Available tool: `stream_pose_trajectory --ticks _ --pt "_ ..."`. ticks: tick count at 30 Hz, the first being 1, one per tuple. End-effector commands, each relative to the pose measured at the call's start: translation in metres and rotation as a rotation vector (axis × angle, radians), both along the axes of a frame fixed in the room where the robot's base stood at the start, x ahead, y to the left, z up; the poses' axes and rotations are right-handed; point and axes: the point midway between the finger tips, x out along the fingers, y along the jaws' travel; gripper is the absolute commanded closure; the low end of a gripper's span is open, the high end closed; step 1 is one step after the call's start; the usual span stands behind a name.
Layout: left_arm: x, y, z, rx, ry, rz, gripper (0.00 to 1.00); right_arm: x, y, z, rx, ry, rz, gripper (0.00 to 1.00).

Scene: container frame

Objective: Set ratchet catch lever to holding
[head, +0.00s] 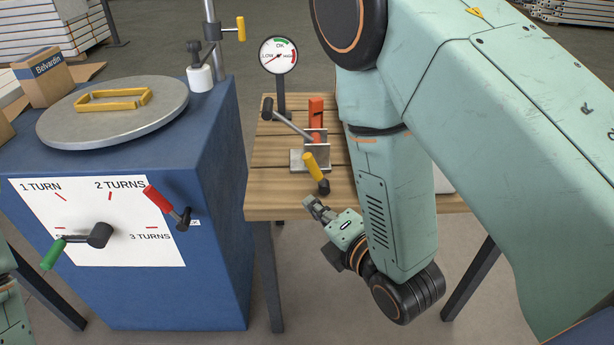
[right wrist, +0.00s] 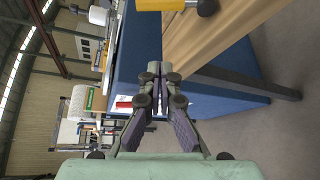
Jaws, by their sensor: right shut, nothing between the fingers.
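A red-handled lever (head: 159,200) sits at the right edge of the white dial panel on the blue cabinet. Its handle tilts up and left from a dark pivot, and a small label beside it is mostly hidden. No readable label tells me whether it is the ratchet catch lever. My right gripper (head: 313,205) is shut and empty in front of the wooden table's near edge, to the right of the red lever and apart from it. Its closed fingers show in the right wrist view (right wrist: 160,70). My left gripper is out of view.
A green-handled crank (head: 75,246) is on the dial panel (head: 100,215). The wooden table (head: 262,185) carries a yellow-handled lever (head: 312,167), a red upright block (head: 316,112) and a gauge (head: 278,55).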

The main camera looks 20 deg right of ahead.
Motion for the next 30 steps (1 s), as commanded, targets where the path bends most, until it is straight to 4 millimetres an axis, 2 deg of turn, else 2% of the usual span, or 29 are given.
stream_pose_trajectory --ticks 12,16,20,30 --pt "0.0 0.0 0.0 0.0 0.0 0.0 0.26 0.001 0.001 0.003 -0.027 -0.02 0.009 1.0" --pt "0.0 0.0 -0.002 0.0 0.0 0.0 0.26 0.008 0.002 0.001 -0.027 -0.022 0.009 1.0" --pt "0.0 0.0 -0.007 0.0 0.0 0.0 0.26 0.026 0.006 -0.003 -0.026 -0.024 0.01 1.0" --pt "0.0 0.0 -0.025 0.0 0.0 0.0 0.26 0.087 0.019 -0.017 -0.025 -0.023 0.008 1.0"
